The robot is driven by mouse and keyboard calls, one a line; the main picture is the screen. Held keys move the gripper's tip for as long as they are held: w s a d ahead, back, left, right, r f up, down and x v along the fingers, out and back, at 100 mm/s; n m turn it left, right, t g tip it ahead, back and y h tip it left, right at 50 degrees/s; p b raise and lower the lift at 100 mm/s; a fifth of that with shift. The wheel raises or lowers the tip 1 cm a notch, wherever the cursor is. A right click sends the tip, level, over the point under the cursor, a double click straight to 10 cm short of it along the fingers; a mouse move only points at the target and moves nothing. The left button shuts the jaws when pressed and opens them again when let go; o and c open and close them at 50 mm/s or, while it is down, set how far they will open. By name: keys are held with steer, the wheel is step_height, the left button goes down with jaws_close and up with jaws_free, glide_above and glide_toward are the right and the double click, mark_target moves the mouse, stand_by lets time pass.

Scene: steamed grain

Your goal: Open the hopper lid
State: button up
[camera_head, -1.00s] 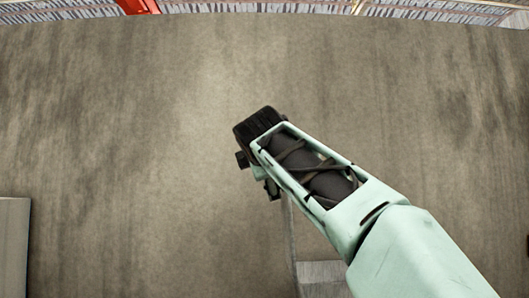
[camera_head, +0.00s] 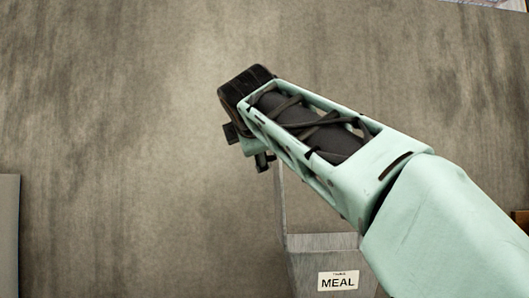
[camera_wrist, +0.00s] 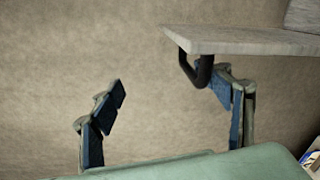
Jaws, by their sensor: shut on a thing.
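The hopper (camera_head: 300,268) is a grey bin with a white MEAL label (camera_head: 338,281), low in the head view and partly hidden by my arm. In the wrist view the lid (camera_wrist: 245,40) is a flat grey slab at the upper right. Its dark looped handle (camera_wrist: 203,74) hangs from the slab's edge. I cannot tell the lid's exact angle.
Bare grey-brown floor (camera_head: 120,150) spreads around the hopper. A grey flat-sided object (camera_head: 9,235) stands at the left edge of the head view. A brown object (camera_head: 520,219) shows at the right edge. A small printed item (camera_wrist: 311,160) is cut off in the wrist view.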

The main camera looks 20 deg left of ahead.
steer(key=shift+t+y, duration=0.3)
steer(key=s+r, duration=0.1)
steer(key=s, duration=0.1)
steer(key=s+d+r+b, duration=0.1)
steer(key=s+r, duration=0.1)
steer(key=shift+d+r, duration=0.1)
steer(key=shift+c, duration=0.2)
steer(key=v, duration=0.3)
steer(key=shift+s+r, duration=0.2)
steer(key=shift+r, duration=0.05)
steer(key=c, duration=0.6)
steer(key=shift+s+d+f+b, duration=0.25)
steer(key=shift+s+d+b, duration=0.1)
steer(key=shift+s, duration=0.1)
steer(key=shift+s+d+f+b, duration=0.2)
steer(key=shift+s+f+b, duration=0.1)
steer(key=shift+s, duration=0.1)
steer(key=shift+c, duration=0.2)
